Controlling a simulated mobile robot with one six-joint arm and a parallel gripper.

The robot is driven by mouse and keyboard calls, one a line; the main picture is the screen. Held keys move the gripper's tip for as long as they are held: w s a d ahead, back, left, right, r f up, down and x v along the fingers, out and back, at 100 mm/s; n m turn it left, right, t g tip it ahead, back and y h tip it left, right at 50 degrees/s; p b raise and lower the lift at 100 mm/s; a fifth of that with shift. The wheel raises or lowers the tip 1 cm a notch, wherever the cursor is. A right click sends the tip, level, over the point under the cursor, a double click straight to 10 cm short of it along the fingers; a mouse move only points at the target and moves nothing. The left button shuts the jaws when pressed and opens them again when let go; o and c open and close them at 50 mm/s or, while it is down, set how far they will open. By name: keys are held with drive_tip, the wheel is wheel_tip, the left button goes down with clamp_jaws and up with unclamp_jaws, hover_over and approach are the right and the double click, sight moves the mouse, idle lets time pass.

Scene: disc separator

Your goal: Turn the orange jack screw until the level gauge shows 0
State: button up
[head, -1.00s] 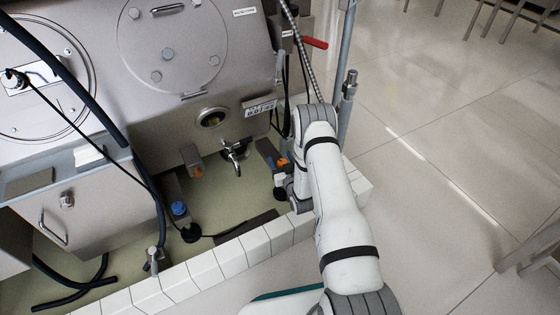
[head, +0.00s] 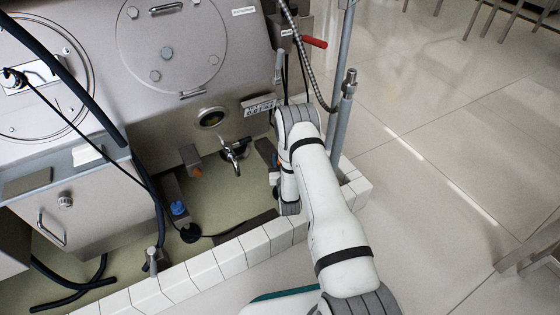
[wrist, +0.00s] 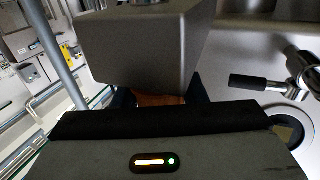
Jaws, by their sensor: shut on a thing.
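In the wrist view, the orange jack screw (wrist: 160,100) shows as a narrow orange-brown strip under a grey metal block. My gripper (wrist: 160,98) is shut on it, one dark finger at each side. Most of the screw is hidden by the block and the gripper body. In the head view, my wrist covers this screw and the gripper's fingers. I cannot make out a level gauge or a reading on it in either view.
The steel separator housing (head: 140,75) stands behind. A tap (head: 234,153), a foot with a blue knob (head: 178,208) and another orange part (head: 196,172) lie left of my arm. A white tiled curb (head: 230,252) runs in front; a grey post (head: 340,115) stands right.

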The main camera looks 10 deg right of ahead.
drive_tip(key=shift+d+m+g+h+b, duration=0.15)
drive_tip(key=shift+m+h, duration=0.45)
drive_tip(key=shift+h, duration=0.35)
drive_tip(key=shift+d+m+g+h+b, duration=0.15)
drive_tip(key=shift+m+h, duration=0.45)
drive_tip(key=shift+h, duration=0.35)
drive_tip(key=shift+a, duration=0.1)
drive_tip(key=o, duration=1)
drive_tip(key=shift+p+v, duration=1.4)
drive_tip(key=shift+v, duration=2.55)
